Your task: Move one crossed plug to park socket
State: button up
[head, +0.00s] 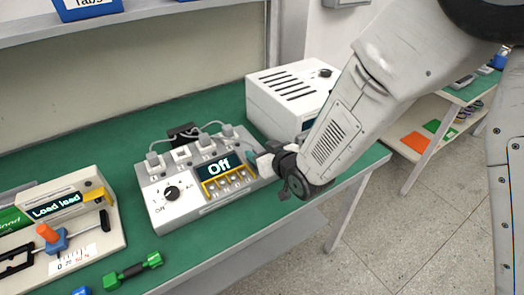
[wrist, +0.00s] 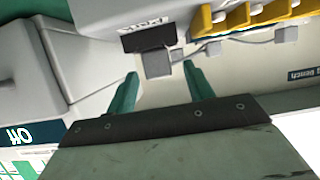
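My gripper (head: 264,163) is at the right end of the white control box (head: 160,213) in the head view. In the wrist view my gripper (wrist: 160,76) has its two teal fingers spread apart. A grey plug (wrist: 158,65) with a cable lies just beyond and between the fingertips, against a black block with a label, apparently "Park" (wrist: 147,38). The fingers look clear of it. In the head view, grey plugs with cables stand on the box top, at left (head: 153,161), middle (head: 200,141) and right (head: 227,131). Which cables cross is unclear.
The box display (head: 219,167) reads "Off", with a dial (head: 172,192) and yellow brackets nearby. A white vented unit (head: 285,92) stands behind my gripper. A load rig (head: 65,240) and a green tool (head: 133,270) lie at left. Green bench (head: 232,237) is clear in front.

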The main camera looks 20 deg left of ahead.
jog(key=v, duration=0.7)
jog(key=shift+s+d+r, duration=0.2)
jog(key=shift+s+d, duration=0.05)
